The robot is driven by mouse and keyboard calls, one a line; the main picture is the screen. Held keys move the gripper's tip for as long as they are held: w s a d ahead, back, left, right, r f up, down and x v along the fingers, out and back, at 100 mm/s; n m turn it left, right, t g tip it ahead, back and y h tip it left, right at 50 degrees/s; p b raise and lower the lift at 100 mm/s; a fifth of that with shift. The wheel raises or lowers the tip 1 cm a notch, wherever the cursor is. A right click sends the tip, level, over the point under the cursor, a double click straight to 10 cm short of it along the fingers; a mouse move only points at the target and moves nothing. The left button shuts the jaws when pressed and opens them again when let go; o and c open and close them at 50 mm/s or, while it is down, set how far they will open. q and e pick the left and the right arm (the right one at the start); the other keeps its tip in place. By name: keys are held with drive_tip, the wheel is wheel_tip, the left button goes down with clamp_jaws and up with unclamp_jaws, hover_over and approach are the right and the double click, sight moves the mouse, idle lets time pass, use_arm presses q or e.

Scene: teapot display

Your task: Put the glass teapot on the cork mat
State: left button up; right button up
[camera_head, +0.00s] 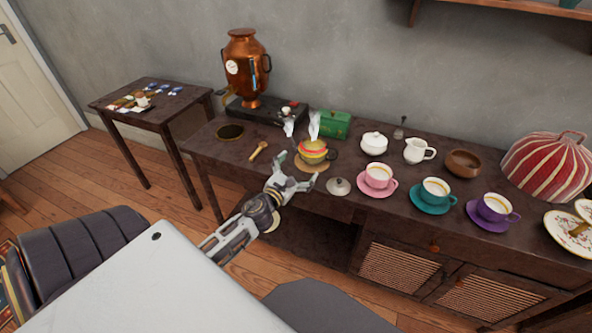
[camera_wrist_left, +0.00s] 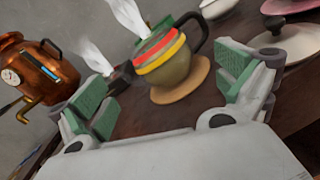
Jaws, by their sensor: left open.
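The glass teapot (camera_head: 313,150), with red, yellow and green bands, a dark handle and a dark spout, stands on the round cork mat (camera_head: 300,165) on the sideboard. In the left wrist view the teapot (camera_wrist_left: 162,62) is upright on the mat (camera_wrist_left: 197,82), its base within the rim as far as I can see. Steam rises from it. My left gripper (camera_head: 292,176) is open and empty, in front of the teapot and apart from it. Its fingers (camera_wrist_left: 168,105) frame the teapot from the near side. My right gripper is not in view.
A grey lid (camera_head: 338,187) lies close to the right of my left gripper. A wooden spoon (camera_head: 259,151), copper samovar (camera_head: 243,68) and green box (camera_head: 335,125) are nearby. Pink (camera_head: 378,176), teal (camera_head: 435,190) and purple (camera_head: 494,208) cups stand along the right side.

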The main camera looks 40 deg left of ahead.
use_arm(q)
drive_tip(key=shift+s, duration=0.65)
